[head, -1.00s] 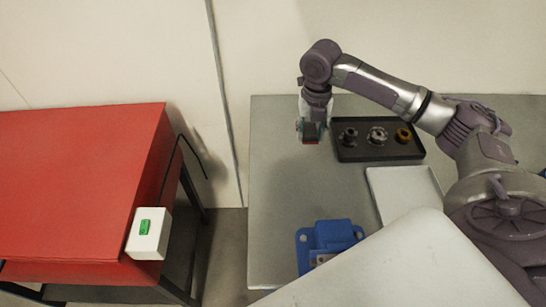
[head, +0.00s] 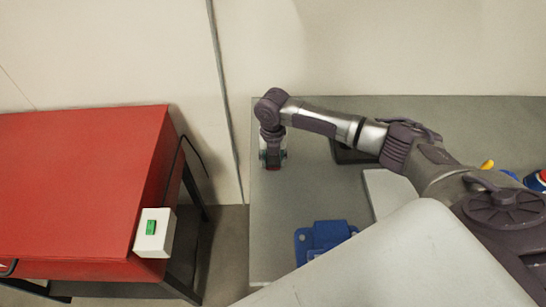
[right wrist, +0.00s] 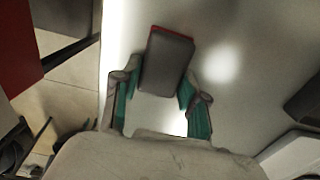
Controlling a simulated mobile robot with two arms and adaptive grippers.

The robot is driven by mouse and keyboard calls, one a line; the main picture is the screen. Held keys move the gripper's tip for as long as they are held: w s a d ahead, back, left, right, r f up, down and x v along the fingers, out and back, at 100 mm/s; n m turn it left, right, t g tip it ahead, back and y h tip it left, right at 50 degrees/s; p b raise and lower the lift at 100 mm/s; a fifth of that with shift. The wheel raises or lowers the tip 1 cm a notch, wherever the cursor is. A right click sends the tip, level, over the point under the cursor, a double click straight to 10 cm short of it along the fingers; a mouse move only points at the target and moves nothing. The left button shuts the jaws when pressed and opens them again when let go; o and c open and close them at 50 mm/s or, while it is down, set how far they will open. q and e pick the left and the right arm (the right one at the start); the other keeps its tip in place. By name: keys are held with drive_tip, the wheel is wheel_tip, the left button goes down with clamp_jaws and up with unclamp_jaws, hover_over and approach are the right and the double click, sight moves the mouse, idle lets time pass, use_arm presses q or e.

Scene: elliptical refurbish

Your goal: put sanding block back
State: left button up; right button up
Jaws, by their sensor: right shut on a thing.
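The sanding block (right wrist: 168,62) is a dark grey block with a red edge. It sits between the fingers of my right gripper (right wrist: 158,100) in the right wrist view, and the gripper is shut on it. In the head view the right gripper (head: 272,160) points down over the left back part of the grey table (head: 285,210). I cannot tell whether the block touches the table. My left gripper is not in view.
A dark tray (head: 345,155) is mostly hidden behind my right arm, with a white tray (head: 385,190) in front of it. A blue fixture (head: 322,238) stands near the front. A red cabinet (head: 80,190) with a white-and-green button box (head: 153,232) stands left, across a gap.

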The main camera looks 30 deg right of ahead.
sight(273, 160)
drive_tip(key=shift+f, duration=0.15)
drive_tip(key=o, duration=1.1)
wheel_tip(273, 160, up, 12)
drive_tip(key=b, duration=0.3)
drive_tip(key=shift+r, duration=0.2)
